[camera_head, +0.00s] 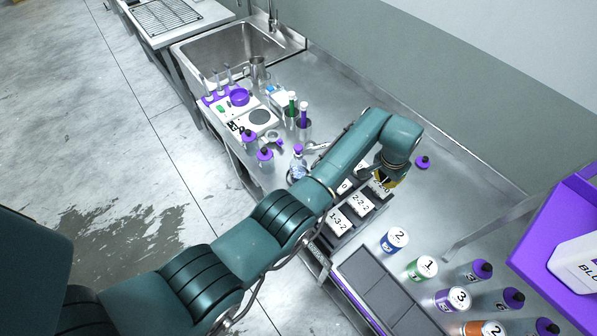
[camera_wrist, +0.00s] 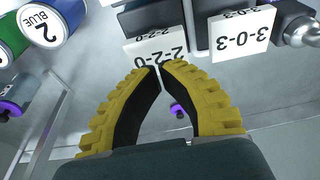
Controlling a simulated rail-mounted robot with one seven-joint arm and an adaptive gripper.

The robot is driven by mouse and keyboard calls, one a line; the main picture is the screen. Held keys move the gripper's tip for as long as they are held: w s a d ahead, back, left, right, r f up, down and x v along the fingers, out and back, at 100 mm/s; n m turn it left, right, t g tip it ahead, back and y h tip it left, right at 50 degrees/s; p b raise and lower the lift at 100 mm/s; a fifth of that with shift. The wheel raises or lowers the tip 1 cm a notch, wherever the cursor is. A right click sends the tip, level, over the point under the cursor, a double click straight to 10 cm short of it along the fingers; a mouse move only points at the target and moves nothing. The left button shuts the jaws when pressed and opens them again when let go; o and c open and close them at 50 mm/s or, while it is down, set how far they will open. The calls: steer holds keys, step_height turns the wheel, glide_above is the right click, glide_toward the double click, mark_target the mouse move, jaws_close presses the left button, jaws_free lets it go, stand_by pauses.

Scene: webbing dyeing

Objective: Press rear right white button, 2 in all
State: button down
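A dark unit with several white labelled blocks stands on the steel bench. In the head view, one reads like 1-3-2 (camera_head: 338,220) and one like 2-2-2 (camera_head: 361,204). The wrist view shows white faces reading 2-2-0 (camera_wrist: 158,45) and 3-0-3 (camera_wrist: 241,36). I cannot tell which white part is the rear right button. My gripper (camera_head: 385,182) hangs over the unit's right rear side and hides part of it. In the wrist view, my yellow fingers (camera_wrist: 160,68) meet at their tips, empty, close to the 2-2-0 face; contact cannot be told.
Numbered cans, including a blue-labelled one (camera_head: 394,240), and dark bottles with purple caps (camera_head: 482,268) stand at the right. A flask (camera_head: 298,168) and tubes stand left of my arm. A purple cap (camera_head: 422,162) lies behind my gripper. The bench's back strip is mostly clear.

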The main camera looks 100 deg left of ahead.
mark_target(381, 186)
steer(key=shift+f+b, duration=1.3)
steer(key=shift+f, duration=0.9)
steer(key=shift+r, duration=0.2)
steer(key=shift+r+p, duration=1.15)
steer(key=shift+p, duration=0.05)
steer(key=shift+f, duration=0.1)
steer(key=shift+f+b, duration=0.85)
steer(key=shift+f, duration=0.3)
steer(key=shift+r+p, duration=2.05)
steer(key=shift+r, duration=0.25)
steer(key=shift+r, duration=0.1)
